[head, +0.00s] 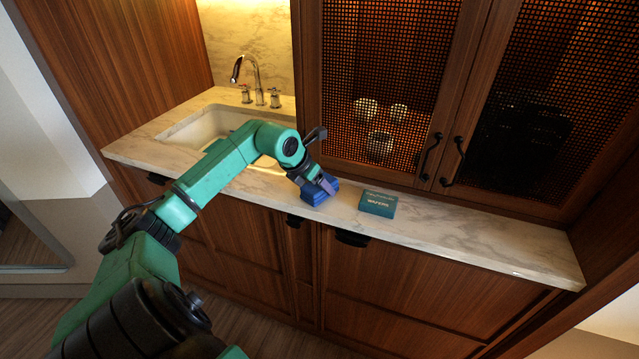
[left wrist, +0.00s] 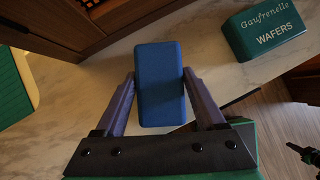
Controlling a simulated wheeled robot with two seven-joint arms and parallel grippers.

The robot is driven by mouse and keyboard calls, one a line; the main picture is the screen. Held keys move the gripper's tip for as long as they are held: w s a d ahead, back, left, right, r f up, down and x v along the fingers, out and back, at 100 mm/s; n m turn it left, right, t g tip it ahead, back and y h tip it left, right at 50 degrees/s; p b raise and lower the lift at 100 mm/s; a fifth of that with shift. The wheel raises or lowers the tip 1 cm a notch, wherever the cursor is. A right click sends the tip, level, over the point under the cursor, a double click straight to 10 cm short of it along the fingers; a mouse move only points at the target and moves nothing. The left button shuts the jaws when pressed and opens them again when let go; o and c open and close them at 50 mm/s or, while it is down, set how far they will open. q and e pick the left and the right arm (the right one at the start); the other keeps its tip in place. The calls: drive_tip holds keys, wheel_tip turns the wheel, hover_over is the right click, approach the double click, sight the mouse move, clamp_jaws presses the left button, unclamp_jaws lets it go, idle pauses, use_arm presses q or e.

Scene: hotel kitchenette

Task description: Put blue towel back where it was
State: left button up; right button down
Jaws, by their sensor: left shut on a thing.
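The blue towel (head: 318,189) is a small folded block at the front edge of the marble counter (head: 440,232), right of the sink. My left gripper (head: 312,186) is shut on it. In the left wrist view the towel (left wrist: 160,82) sits between the two fingers of the left gripper (left wrist: 160,98), with the marble beneath. I cannot tell whether the towel touches the counter. My right gripper does not show in the head view.
A teal wafers box (head: 378,203) lies on the counter just right of the towel; it also shows in the left wrist view (left wrist: 265,28). The sink (head: 212,124) and faucet (head: 258,78) are at left. Mesh cabinet doors (head: 392,75) stand behind. The counter's right part is clear.

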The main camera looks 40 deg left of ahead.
use_arm(q)
drive_tip(key=o, duration=1.3)
drive_tip(key=b+v, duration=0.4)
drive_tip(key=v, duration=0.8)
